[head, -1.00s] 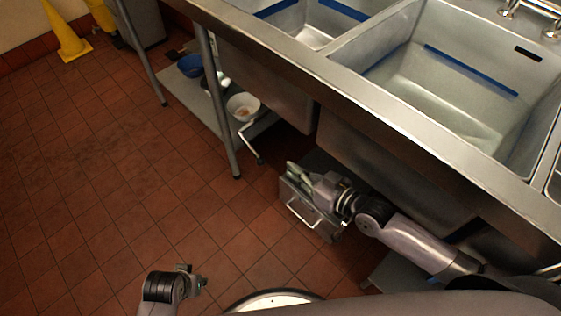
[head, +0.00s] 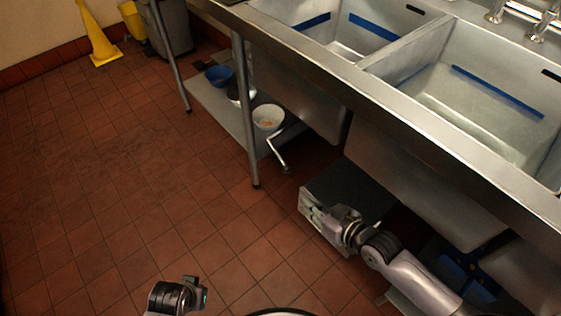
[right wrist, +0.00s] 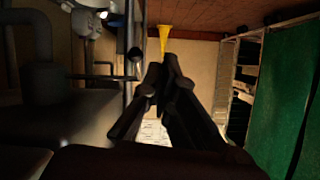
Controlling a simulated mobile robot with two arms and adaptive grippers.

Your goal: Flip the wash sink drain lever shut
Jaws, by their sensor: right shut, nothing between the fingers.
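A pale metal lever (head: 277,150) with a bent arm hangs below the front edge of the sink, beside the under-shelf, in the head view. It seems to be the drain lever; its joint is hidden under the sink. A thin rod with a dark round end (right wrist: 133,57) shows left of my fingers in the right wrist view, perhaps the same lever. My right gripper (head: 312,211) is shut and empty, low in front of the sink and apart from the lever, to its lower right. Its closed fingers (right wrist: 164,72) fill the wrist view's middle. My left gripper (head: 190,294) is at the bottom; its jaw state is unclear.
A grey box (head: 347,187) stands on the floor under the sink, close behind my right gripper. The under-shelf (head: 218,108) holds a white bowl (head: 268,118) and a blue bowl (head: 219,75). A table leg (head: 247,130) stands left of the lever. Open tiled floor lies left.

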